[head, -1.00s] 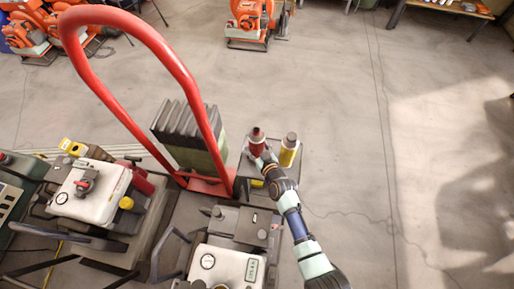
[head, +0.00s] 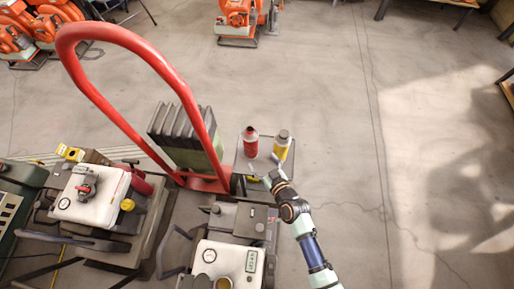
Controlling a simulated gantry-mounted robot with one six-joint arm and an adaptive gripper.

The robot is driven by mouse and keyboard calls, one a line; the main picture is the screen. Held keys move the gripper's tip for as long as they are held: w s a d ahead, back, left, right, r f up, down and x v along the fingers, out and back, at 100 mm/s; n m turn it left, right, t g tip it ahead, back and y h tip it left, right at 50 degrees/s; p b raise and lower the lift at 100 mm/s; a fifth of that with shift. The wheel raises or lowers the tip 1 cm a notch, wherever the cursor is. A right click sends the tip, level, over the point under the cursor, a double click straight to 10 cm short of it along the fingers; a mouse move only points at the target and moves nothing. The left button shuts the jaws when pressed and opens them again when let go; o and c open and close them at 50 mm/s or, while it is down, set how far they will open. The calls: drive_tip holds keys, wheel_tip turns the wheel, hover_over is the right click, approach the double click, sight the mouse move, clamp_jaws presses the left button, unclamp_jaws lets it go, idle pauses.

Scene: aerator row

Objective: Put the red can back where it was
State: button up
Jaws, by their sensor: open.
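The red can (head: 250,146) with a dark cap stands upright on the left side of a flat grey tray (head: 314,150). A yellow can (head: 281,151) with a grey cap stands upright beside it on the right. My gripper (head: 265,169) is open, just in front of the two cans on their near side. It appears apart from the red can. A small yellow thing (head: 253,179) lies by the tray's near left edge, partly hidden.
Machines with white tanks (head: 219,262) fill the near left. Orange machines (head: 237,20) stand at the back. The floor at right is clear.

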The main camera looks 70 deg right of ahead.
drive_tip(key=shift+s+a+r, duration=0.15)
drive_tip(key=shift+s+a, duration=0.15)
drive_tip(key=shift+s, duration=0.05)
drive_tip(key=w+a+r+n+t+y, duration=0.3)
drive_tip(key=w+a+r+n+y, duration=0.5)
drive_tip(key=w+a+r, duration=1.15)
drive_tip(key=s+a+r+y, duration=0.1)
drive_tip(key=s+a+r, duration=0.1)
drive_tip(key=a+r, duration=0.3)
drive_tip(key=s+a+r+n, duration=0.1)
drive_tip(key=a+r, duration=0.4)
drive_tip(key=a, duration=0.5)
drive_tip(key=shift+s+y, duration=0.4)
drive_tip(key=shift+s, duration=0.45)
